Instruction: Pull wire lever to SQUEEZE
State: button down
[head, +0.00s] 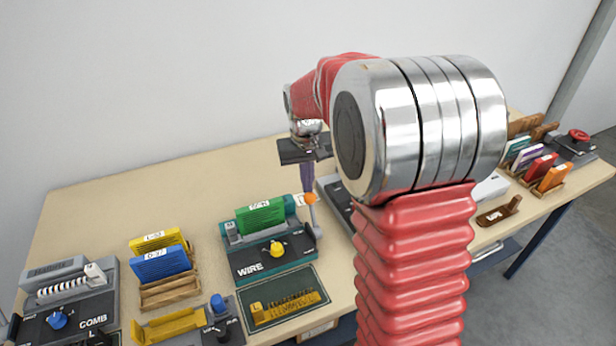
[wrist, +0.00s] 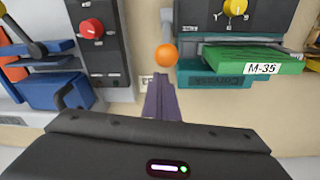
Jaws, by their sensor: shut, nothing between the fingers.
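The teal WIRE machine (head: 262,262) stands on the table with a yellow dial and a green M-35 book in its top. Its lever (head: 314,218) is on the right side, a grey rod standing roughly upright with an orange ball knob (head: 311,199). In the wrist view the knob (wrist: 166,57) lies just beyond my fingertips. My gripper (head: 307,188) points down with its purple fingers shut and empty, right at the knob in the head view. The wrist view also shows the closed fingers (wrist: 161,78); I cannot tell whether they touch the knob. SQUEEZE lettering is not readable.
A dark machine (wrist: 110,50) with a red dial and a blue clamp part stands close beside the lever. The COMB machine (head: 70,310), a rack of blue and yellow books (head: 160,264) and a dark mat (head: 285,307) are left and front. My arm hides the table's middle right.

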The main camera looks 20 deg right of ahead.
jog(key=shift+s+a+r, duration=0.1)
jog(key=shift+s+r, duration=0.05)
jog(key=shift+s, duration=0.4)
jog(key=shift+s, duration=0.1)
